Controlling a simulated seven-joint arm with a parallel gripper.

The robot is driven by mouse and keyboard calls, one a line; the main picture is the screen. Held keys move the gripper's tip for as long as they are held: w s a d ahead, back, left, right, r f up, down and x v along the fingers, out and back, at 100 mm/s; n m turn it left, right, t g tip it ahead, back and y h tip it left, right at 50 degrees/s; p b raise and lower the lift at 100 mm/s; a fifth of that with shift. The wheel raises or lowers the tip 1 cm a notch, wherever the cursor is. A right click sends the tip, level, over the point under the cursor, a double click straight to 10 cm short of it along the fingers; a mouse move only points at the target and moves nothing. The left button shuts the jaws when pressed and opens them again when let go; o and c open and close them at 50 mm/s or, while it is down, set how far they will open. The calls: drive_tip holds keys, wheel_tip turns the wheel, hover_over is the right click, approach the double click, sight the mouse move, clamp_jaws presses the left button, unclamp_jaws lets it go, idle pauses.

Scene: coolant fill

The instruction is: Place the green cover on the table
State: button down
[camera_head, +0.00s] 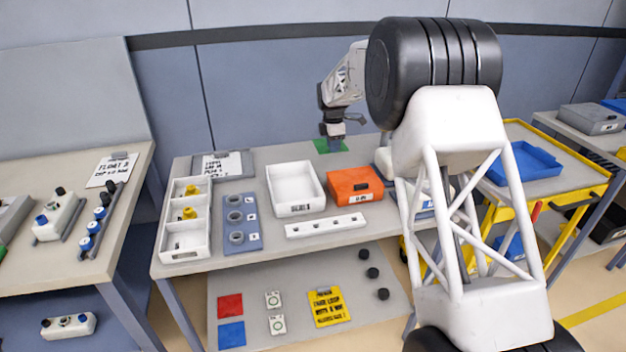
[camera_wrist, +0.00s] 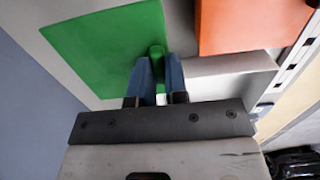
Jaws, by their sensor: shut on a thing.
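The green cover (camera_head: 322,147) is a flat square sheet at the back of the middle table, behind the orange box. My gripper (camera_head: 334,137) points down at it. In the wrist view the green cover (camera_wrist: 95,45) lies flat ahead of the fingers and has a small raised green tab. My gripper's blue fingers (camera_wrist: 158,72) are shut on that tab. I cannot tell whether the cover touches the table (camera_head: 262,215) or hangs just above it.
The orange box (camera_head: 354,184) and a white tray (camera_head: 296,188) stand in front of the cover. A clipboard (camera_head: 222,165) lies at the back left. A white strip (camera_head: 326,225) lies near the front edge. Bare tabletop shows between the clipboard and the cover.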

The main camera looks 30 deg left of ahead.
drive_tip(key=shift+f, duration=3.05)
drive_tip(key=shift+f, duration=1.9)
drive_tip(key=shift+f, duration=0.15)
drive_tip(key=c, duration=1.1)
unclamp_jaws()
drive_tip(key=shift+c, duration=0.2)
drive_tip(key=shift+r, duration=0.2)
drive_tip(key=r, duration=1.2)
drive_tip(key=shift+s+a, duration=0.2)
